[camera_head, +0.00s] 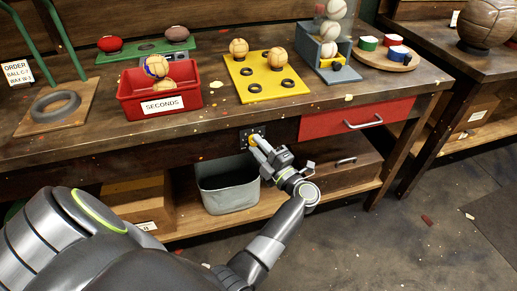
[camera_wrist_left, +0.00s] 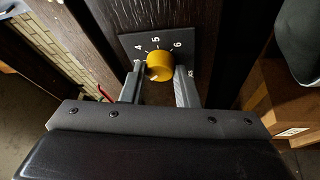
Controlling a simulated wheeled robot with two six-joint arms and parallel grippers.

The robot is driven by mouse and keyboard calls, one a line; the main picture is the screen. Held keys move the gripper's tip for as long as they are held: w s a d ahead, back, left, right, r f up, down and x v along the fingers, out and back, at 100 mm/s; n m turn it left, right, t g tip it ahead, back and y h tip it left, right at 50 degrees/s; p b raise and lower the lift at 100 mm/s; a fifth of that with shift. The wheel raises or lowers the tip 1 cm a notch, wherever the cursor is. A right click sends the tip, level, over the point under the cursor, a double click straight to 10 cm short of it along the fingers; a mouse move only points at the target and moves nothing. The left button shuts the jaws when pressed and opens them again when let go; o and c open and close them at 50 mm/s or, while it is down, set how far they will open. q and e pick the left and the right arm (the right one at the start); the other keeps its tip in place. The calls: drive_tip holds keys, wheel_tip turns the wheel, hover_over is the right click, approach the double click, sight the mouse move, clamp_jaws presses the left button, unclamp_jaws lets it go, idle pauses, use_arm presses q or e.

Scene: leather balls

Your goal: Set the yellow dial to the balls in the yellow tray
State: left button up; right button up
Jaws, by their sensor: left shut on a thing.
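The yellow tray (camera_head: 264,93) lies flat on the workbench. Two tan balls sit on it, one at the back left (camera_head: 238,47) and one right of it (camera_head: 277,58); empty dark rings show too. The yellow dial (camera_head: 253,140) is on a dark plate on the bench's front; in the left wrist view the dial (camera_wrist_left: 160,66) has the numbers 4, 5 and 6 above it. I cannot clearly read its pointer. My left gripper (camera_head: 262,146) is shut on the dial, one finger on each side (camera_wrist_left: 159,82). My right gripper is not in view.
A red SECONDS bin (camera_head: 130,106) with balls stands left of the tray. A grey-blue rack (camera_head: 340,72) with white balls stands right. Below the dial are a grey bin (camera_head: 228,194) and a red drawer (camera_head: 330,122) to the right.

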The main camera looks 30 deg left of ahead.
use_arm(q)
drive_tip(key=shift+n, duration=0.4)
drive_tip(key=o, duration=1)
drive_tip(key=shift+c, duration=0.2)
